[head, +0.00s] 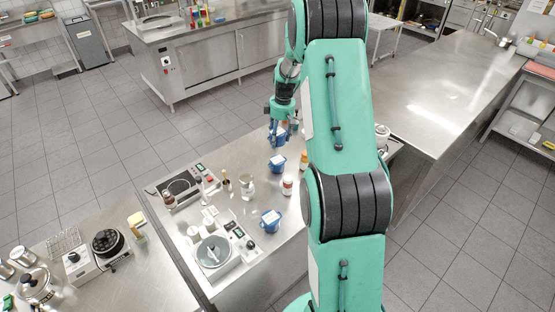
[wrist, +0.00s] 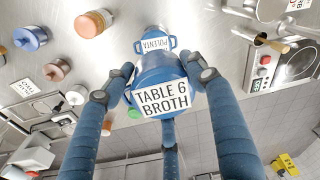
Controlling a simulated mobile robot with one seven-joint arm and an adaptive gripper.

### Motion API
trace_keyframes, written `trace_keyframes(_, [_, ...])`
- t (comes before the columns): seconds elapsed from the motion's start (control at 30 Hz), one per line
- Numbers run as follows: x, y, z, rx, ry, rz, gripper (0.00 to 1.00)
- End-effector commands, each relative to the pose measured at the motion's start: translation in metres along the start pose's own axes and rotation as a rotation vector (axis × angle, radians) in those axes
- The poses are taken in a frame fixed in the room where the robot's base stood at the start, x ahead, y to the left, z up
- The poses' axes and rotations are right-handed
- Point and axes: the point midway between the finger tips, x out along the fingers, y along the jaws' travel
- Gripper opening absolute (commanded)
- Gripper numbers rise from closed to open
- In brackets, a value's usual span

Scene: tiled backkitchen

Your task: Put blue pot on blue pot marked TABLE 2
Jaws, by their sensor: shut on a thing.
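My gripper (head: 280,136) is above the far end of the steel counter in the head view. In the wrist view its blue fingers (wrist: 164,88) are shut on a blue pot (wrist: 150,77) with a white label reading TABLE 6 BROTH. A second blue pot (wrist: 171,43), whose label shows POLENTA, is just beyond the held one and partly hidden by it; its table number cannot be read. In the head view one blue pot (head: 277,164) stands below my gripper and another blue pot (head: 270,220) stands nearer; their labels are too small to read.
A side counter (head: 150,268) stands at left. The right counter (head: 440,90) is largely clear.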

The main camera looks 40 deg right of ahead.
Motion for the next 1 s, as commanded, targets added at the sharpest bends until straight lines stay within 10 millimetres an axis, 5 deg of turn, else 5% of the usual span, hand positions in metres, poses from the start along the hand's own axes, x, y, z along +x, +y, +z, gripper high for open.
trace_keyframes(0.37, [0.004, 0.001, 0.000, 0.000, 0.000, 0.000, 0.20])
trace_keyframes(0.73, [0.051, 0.001, 0.005, 0.000, 0.000, -0.001, 0.20])
trace_keyframes(1.0, [0.061, 0.002, 0.006, 0.000, 0.001, 0.002, 0.20])
